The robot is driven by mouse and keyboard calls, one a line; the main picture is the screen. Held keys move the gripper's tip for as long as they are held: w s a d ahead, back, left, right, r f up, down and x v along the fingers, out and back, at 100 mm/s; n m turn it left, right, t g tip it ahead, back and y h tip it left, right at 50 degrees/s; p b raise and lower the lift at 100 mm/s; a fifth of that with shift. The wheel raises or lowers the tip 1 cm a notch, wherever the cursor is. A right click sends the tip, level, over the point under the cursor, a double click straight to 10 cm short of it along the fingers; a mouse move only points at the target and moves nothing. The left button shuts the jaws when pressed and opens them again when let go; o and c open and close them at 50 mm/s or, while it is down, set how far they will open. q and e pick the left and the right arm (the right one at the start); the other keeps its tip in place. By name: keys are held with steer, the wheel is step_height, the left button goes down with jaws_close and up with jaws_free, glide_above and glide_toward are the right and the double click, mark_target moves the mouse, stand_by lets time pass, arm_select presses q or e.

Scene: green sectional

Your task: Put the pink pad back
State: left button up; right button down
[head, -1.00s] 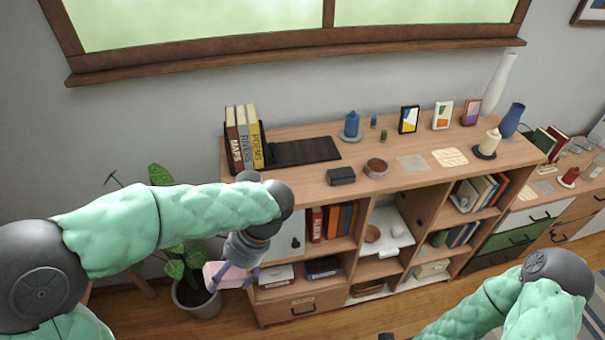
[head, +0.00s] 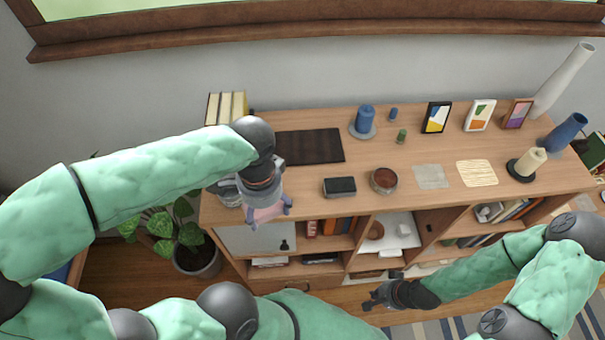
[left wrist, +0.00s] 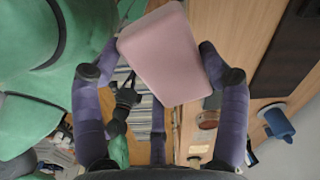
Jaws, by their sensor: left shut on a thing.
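The pink pad (left wrist: 168,55) is a flat block with rounded corners, held between the purple fingers of my left gripper (left wrist: 160,75) in the left wrist view. In the head view the left gripper (head: 268,212) is at the front left edge of the wooden cabinet top (head: 300,203), and only a small part of the pad (head: 264,215) shows. My right gripper (head: 380,296) is low in front of the cabinet, apart from everything; its fingers are dark and too small to read.
A potted plant (head: 190,245) stands left. The front strip near the black box is clear.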

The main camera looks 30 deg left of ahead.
arm_select(q)
steer(key=shift+w+f, duration=0.1)
steer(key=shift+w, duration=0.1)
steer(key=w+f+p, duration=0.1)
steer(key=w+f, duration=0.3)
steer(key=w, duration=0.4)
glide_above(293, 197)
step_height(293, 197, down, 5)
steer(key=shift+s+f, duration=0.1)
steer(key=shift+f, duration=0.15)
step_height(293, 197, down, 2)
steer(key=shift+f, duration=0.15)
steer(key=shift+w+f, duration=0.2)
steer(key=shift+f, duration=0.2)
steer(key=shift+s+f, duration=0.1)
steer(key=shift+s, duration=0.05)
steer(key=o, duration=1)
